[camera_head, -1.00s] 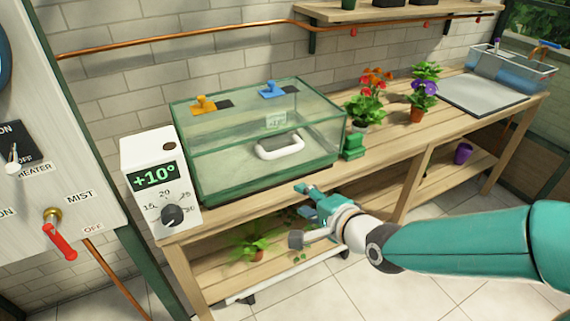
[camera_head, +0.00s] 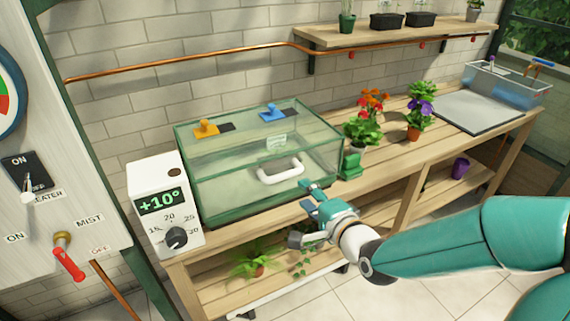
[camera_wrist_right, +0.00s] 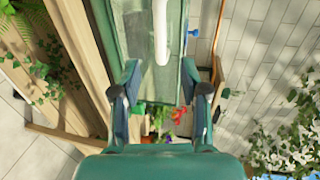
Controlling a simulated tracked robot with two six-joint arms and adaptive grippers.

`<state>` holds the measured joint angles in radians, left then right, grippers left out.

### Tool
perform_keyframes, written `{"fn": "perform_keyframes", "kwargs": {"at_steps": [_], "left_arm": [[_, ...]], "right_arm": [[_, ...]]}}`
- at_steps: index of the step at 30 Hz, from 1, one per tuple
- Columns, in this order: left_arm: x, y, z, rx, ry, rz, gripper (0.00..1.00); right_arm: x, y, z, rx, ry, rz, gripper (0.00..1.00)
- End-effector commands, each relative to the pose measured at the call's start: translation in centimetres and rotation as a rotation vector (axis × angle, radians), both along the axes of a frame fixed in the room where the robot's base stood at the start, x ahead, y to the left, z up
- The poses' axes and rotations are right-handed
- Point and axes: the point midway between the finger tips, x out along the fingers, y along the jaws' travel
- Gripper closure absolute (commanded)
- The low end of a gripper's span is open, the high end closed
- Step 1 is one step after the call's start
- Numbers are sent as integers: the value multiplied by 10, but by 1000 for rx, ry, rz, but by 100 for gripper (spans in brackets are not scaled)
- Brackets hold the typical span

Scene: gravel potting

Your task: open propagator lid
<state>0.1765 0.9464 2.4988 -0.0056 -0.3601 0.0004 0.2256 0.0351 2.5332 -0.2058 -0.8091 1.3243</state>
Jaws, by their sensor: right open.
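The propagator (camera_head: 215,209) is a clear green-tinted glass box on the wooden bench. Its lid (camera_head: 240,150) looks shut and carries a white handle (camera_head: 281,172) at the front, plus an orange knob (camera_head: 206,128) and a blue knob (camera_head: 272,112) on top. My right gripper (camera_head: 306,196) is open and empty, just in front of and below the handle, apart from it. In the right wrist view the white handle (camera_wrist_right: 160,30) shows ahead, between and beyond the open fingers (camera_wrist_right: 160,88). My left gripper is not in view.
A white control box (camera_head: 160,205) reading +10° stands left of the propagator. A grey mat (camera_head: 478,111) and a clear tub (camera_head: 508,85) lie farther right. A plant (camera_head: 257,262) sits on the lower shelf.

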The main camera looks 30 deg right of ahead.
Motion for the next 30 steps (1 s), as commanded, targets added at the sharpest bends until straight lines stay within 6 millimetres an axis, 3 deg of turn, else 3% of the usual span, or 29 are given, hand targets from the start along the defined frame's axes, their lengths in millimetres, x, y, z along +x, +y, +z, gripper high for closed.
{"fn": "perform_keyframes", "kwargs": {"at_steps": [1,15,21,30], "left_arm": [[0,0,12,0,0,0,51],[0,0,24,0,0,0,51],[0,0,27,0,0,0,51],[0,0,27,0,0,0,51]], "right_arm": [[5,0,2,2,6,2,56],[94,0,-19,0,0,1,56],[109,0,-24,0,0,1,56],[112,0,-24,0,0,1,56]]}}
